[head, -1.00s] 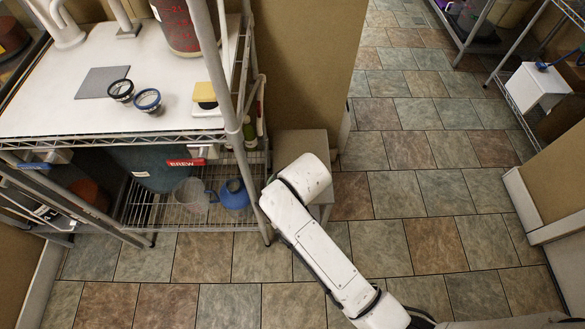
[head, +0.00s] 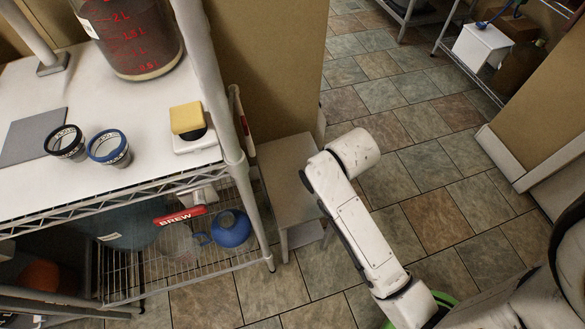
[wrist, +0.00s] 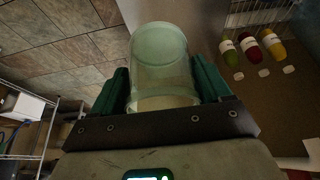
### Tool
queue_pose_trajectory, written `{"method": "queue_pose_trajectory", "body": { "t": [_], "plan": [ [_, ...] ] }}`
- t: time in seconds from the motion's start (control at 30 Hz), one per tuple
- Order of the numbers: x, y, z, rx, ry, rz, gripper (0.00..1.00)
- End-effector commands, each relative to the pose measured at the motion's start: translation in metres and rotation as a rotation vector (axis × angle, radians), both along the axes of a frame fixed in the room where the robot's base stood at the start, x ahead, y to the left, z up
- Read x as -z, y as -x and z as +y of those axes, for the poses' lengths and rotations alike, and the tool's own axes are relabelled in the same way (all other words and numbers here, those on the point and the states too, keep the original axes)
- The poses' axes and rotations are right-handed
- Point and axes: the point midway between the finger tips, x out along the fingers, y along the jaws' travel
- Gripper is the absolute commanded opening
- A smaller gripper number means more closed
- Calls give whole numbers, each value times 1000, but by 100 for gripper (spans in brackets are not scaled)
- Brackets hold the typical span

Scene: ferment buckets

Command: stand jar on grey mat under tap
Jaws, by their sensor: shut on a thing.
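My gripper (wrist: 162,82) shows in the wrist view, its two dark green fingers shut on a clear, pale greenish jar (wrist: 160,52). The jar appears empty, and its lower end is partly hidden by the gripper body. The grey mat (head: 34,137) lies flat on the white top of the rack at the left of the head view, with nothing on it. In the head view my arm is seen right of the rack, but the gripper and held jar are hidden.
Two small dark-rimmed cups, one black (head: 66,143) and one blue (head: 109,147), stand beside the mat. A yellow sponge (head: 187,118) and a large red-marked vessel (head: 130,35) share the top. A rack post (head: 215,80) stands at its right edge.

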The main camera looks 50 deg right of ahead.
Motion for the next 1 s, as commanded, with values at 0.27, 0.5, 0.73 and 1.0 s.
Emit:
{"method": "queue_pose_trajectory", "body": {
  "t": [0.27, 0.5, 0.73, 1.0],
  "plan": [
    [29, -63, -17, -1, 2, -2, 40],
    [70, -94, -25, -2, 1, 0, 40],
    [83, -106, -28, -1, 0, -1, 40],
    [115, -109, -29, -1, 0, 1, 40]
  ]
}}
